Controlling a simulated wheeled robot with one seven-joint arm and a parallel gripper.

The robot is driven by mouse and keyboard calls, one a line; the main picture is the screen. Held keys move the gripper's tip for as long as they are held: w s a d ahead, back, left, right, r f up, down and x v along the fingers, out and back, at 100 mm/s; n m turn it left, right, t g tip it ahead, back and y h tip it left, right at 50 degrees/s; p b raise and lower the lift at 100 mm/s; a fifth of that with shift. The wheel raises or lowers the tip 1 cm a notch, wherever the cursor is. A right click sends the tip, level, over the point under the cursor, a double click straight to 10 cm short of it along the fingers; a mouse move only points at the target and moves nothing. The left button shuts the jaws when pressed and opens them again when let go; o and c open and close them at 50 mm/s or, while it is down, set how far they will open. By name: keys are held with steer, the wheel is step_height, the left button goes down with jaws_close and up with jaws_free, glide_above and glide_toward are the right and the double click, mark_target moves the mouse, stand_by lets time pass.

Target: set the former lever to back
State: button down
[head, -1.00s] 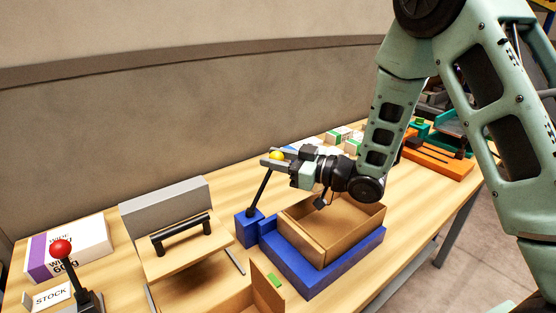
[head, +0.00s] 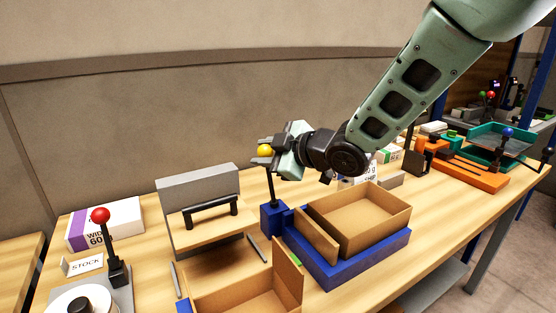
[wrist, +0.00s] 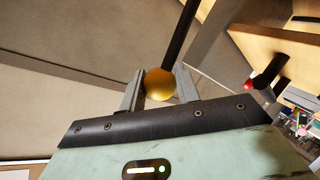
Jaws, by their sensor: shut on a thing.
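The former (head: 375,257) is a blue block on the table with an open cardboard box on it. Its lever (head: 270,187) is a thin black rod with a yellow knob (head: 265,150), rising from a small blue housing (head: 274,218) at the former's left end. The rod stands nearly upright, leaning slightly left in the head view. My gripper (head: 262,155) is shut on the yellow knob. In the wrist view the knob (wrist: 160,85) sits between the two grey fingers, with the black rod (wrist: 180,40) running up from it.
Left of the former stands a grey panel with a black handle (head: 210,212). Beyond it are a red-knobbed lever (head: 101,216), a STOCK sign (head: 83,265) and a white ream (head: 105,222). An open cardboard box (head: 245,295) lies in front. Orange equipment (head: 465,172) stands at right.

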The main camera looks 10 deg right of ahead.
steer(key=shift+s+a+f+n+h+b, duration=0.15)
steer(key=shift+s+a+n+h+b, duration=0.1)
steer(key=shift+a+b, duration=0.25)
steer(key=shift+s+a+f+n+h+b, duration=0.15)
steer(key=shift+a+n+b, duration=0.1)
steer(key=shift+a+b, duration=0.15)
steer(key=shift+a, duration=0.1)
steer(key=c, duration=1.1)
jaws_free()
steer(key=shift+o, duration=0.2)
steer(key=shift+r, duration=0.1)
steer(key=p+v, duration=0.1)
steer(key=v, duration=1.6)
